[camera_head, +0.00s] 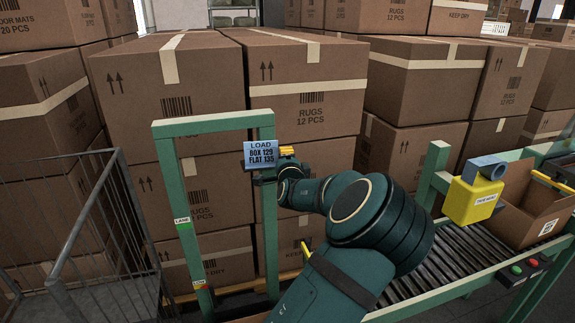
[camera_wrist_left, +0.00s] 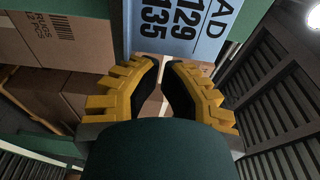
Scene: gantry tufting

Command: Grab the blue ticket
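The blue ticket (camera_head: 247,155) reads LOAD, BOX 129, FLAT 135. It hangs at the right post of a green frame (camera_head: 213,124), below the top bar. My left gripper (camera_head: 287,153) is at the ticket's right edge. In the left wrist view, the ticket (camera_wrist_left: 185,28) lies just beyond the yellow fingers of the left gripper (camera_wrist_left: 163,62), its edge close to the fingertips. A narrow gap shows between the fingers with nothing held in it; whether the tips touch the ticket is unclear. My right gripper is not in view.
Stacked cardboard boxes (camera_head: 310,85) fill the background behind the frame. A grey wire cage (camera_head: 85,220) stands at the left. A roller conveyor (camera_head: 440,265) runs at the right, with a yellow device (camera_head: 472,200) and an open carton (camera_head: 530,205) there.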

